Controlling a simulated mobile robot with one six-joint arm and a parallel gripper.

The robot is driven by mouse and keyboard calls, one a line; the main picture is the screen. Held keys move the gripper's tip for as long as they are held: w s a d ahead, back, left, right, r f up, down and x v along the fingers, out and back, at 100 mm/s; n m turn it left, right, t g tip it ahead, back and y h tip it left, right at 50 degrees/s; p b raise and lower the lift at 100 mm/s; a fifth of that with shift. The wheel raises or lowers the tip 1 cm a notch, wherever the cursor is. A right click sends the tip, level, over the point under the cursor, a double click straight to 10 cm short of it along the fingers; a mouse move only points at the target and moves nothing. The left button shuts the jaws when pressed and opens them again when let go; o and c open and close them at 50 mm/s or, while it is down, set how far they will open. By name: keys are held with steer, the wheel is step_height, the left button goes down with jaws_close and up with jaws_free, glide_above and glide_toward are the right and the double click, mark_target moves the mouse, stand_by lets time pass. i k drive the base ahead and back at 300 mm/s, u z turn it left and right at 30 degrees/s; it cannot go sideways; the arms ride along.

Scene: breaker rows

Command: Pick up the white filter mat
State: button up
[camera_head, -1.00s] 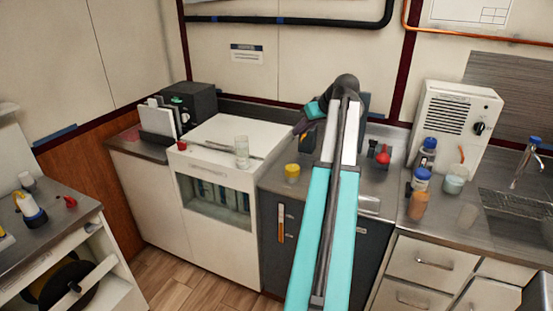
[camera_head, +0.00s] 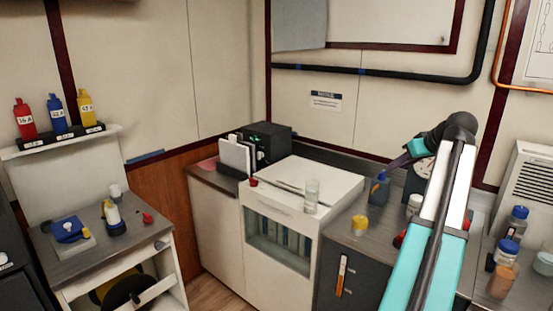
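No thing is clearly recognisable as the white filter mat. Upright white flat panels (camera_head: 236,157) stand in a dark holder left of a black box; I cannot tell whether one is the mat. My arm comes up from the bottom right and bends down to the left at its elbow. My gripper (camera_head: 380,187) is small and dark at its end, above the grey counter and right of the white cabinet. It is well to the right of the panels. Its fingers are too small to tell open from shut, or whether it holds anything.
A clear glass (camera_head: 312,196) stands on the white cabinet (camera_head: 285,222). Bottles (camera_head: 512,226) stand at the right. A side bench (camera_head: 85,258) at the left holds a blue-topped device and small items.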

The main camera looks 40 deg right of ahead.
mark_target(233, 154)
steer(key=u, duration=0.2)
steer(key=k, duration=0.45)
steer(key=z, duration=0.7)
steer(key=i, duration=2.05)
steer(key=u, duration=0.65)
